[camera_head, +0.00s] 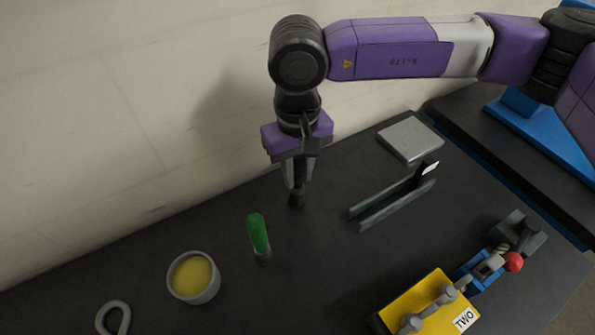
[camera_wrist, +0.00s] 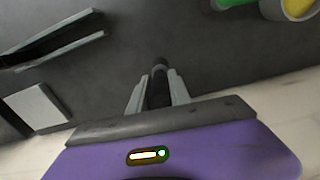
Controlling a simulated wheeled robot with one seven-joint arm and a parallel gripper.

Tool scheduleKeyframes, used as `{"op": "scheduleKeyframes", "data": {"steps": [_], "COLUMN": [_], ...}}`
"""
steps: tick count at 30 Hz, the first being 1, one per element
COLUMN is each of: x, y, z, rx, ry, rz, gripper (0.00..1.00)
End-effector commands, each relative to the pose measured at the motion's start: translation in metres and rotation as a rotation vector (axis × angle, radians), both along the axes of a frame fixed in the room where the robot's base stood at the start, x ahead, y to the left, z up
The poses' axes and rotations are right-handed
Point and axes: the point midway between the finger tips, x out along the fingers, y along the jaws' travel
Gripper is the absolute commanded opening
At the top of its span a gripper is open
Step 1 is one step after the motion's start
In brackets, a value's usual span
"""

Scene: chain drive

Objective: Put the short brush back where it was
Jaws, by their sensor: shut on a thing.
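My gripper (camera_head: 296,182) points down over the back of the dark table and is shut on a short, dark, upright thing (camera_head: 297,199), which looks like the short brush. Its lower end is close to the table top; I cannot tell whether it touches. In the wrist view the dark thing (camera_wrist: 158,90) sits between my two grey fingers (camera_wrist: 158,88), with its rounded end showing beyond them. Most of it is hidden by the fingers. A green-handled thing (camera_head: 258,234) with a dark foot, possibly another brush, stands nearly upright in front and to the left, apart from my gripper.
A grey cup of yellow stuff (camera_head: 193,277) and a grey ring (camera_head: 113,318) stand at the left. A grey rail holder (camera_head: 391,205) and a grey plate (camera_head: 410,139) lie to the right. A yellow block marked TWO (camera_head: 433,300) is front right. The wall is close behind.

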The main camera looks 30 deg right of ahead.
Motion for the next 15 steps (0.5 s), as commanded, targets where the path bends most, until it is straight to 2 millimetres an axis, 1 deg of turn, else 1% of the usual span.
{"op": "scheduleKeyframes", "data": {"steps": [3,10,15], "x": [0.0000,0.0002,0.0002], "y": [0.0005,0.0002,0.0002], "z": [-0.0074,-0.0081,-0.0121], "rx": [0.001,0.000,0.000], "ry": [-0.001,-0.001,-0.001], "rz": [0.001,0.001,0.001], "gripper": [0.00,0.00,0.00]}}
